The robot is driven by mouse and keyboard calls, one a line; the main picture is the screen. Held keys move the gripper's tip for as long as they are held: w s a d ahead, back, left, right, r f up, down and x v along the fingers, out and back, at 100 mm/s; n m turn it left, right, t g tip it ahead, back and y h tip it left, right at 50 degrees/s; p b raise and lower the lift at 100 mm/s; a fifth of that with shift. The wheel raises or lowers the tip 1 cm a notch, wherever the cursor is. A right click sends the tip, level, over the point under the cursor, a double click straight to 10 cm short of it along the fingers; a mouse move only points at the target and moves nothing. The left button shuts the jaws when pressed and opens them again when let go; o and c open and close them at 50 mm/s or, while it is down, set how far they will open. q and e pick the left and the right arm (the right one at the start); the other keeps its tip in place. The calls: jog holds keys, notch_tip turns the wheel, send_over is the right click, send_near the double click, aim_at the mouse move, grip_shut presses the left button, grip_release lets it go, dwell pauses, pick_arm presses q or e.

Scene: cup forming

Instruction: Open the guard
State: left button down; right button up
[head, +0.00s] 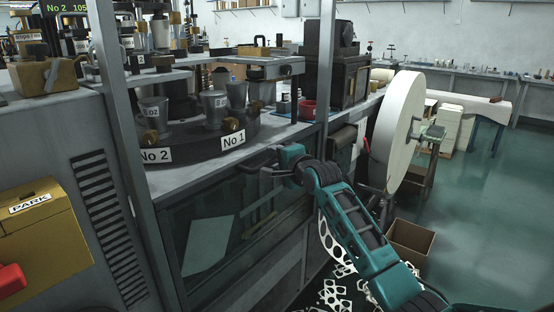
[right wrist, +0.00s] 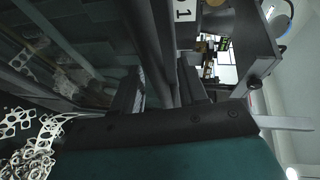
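The cup-forming machine's front has a dark, see-through panel (head: 225,235) below its table edge, between upright posts; I take it for the guard. My right gripper (head: 262,160) is at the table's front edge, near the panel's top. In the right wrist view its two dark fingers (right wrist: 160,88) stand apart, with a dark bar (right wrist: 150,40) running between them. Whether the fingers touch the bar is not clear. My left gripper is not in view.
Cups stand on the round turret (head: 205,138) behind the edge, by the labels No 1 and No 2. A yellow PARK box (head: 40,240) is at left. A large pale roll (head: 397,130) stands at right, above a cardboard box (head: 410,240). Punched scrap (head: 335,290) lies on the floor.

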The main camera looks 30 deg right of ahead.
jog(key=shift+r, duration=0.1)
pick_arm(q)
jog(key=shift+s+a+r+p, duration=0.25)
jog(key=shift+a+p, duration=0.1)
jog(key=shift+p, duration=0.6)
pick_arm(e)
jog(key=s+r, duration=0.2)
jog(key=s, duration=1)
jog(key=shift+s+r, duration=0.15)
jog(key=shift+s, duration=0.2)
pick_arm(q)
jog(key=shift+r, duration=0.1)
